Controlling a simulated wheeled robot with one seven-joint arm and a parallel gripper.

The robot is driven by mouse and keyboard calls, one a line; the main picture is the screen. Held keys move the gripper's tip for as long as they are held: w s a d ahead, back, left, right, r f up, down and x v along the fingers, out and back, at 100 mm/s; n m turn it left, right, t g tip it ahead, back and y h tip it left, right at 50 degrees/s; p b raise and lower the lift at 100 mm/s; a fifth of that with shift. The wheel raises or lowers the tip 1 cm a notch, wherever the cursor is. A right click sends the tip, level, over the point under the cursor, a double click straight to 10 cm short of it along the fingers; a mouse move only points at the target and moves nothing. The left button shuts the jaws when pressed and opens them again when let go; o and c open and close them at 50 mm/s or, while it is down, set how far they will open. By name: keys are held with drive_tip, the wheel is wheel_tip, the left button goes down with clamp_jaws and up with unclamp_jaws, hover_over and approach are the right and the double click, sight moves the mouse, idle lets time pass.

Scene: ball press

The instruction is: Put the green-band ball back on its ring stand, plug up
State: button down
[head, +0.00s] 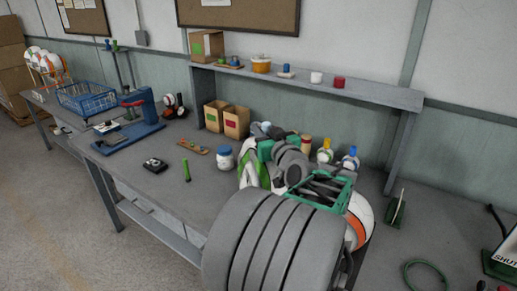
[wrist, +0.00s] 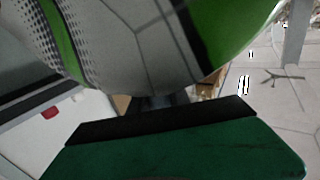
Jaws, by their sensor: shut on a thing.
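The green-band ball (head: 249,168) is white with a green band and shows left of my gripper (head: 285,165) in the head view. In the wrist view the green-band ball (wrist: 150,40) fills the top, close above a green finger pad (wrist: 180,145) with a dark edge. My gripper is shut on this ball. My arm and gripper hide much of the ball in the head view. I cannot make out its plug or an empty ring stand; the area behind my arm is hidden.
A white ball with an orange band (head: 359,222) is close right of my arm. A white jar with a blue lid (head: 224,158), a green marker (head: 186,171) and small bottles (head: 325,153) stand nearby. A shelf (head: 380,93) runs along the back.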

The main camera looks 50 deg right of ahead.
drive_tip(key=w+d+f, duration=0.2)
drive_tip(key=f, duration=0.1)
drive_tip(key=w+d+f+p, duration=0.1)
drive_tip(key=w+d+f, duration=0.1)
drive_tip(key=w, duration=0.1)
drive_tip(key=shift+d+f, duration=0.2)
drive_tip(key=shift+f, duration=0.2)
drive_tip(key=shift+w+d+f, duration=0.25)
drive_tip(key=shift+f, duration=0.4)
wheel_tip(320, 180, down, 3)
drive_tip(key=shift+r+p, duration=0.1)
drive_tip(key=shift+p, duration=0.4)
drive_tip(key=shift+f+b, duration=0.35)
drive_tip(key=shift+b, duration=0.2)
drive_tip(key=c, duration=1.2)
unclamp_jaws()
drive_tip(key=shift+c, duration=0.2)
drive_tip(key=shift+r, duration=0.1)
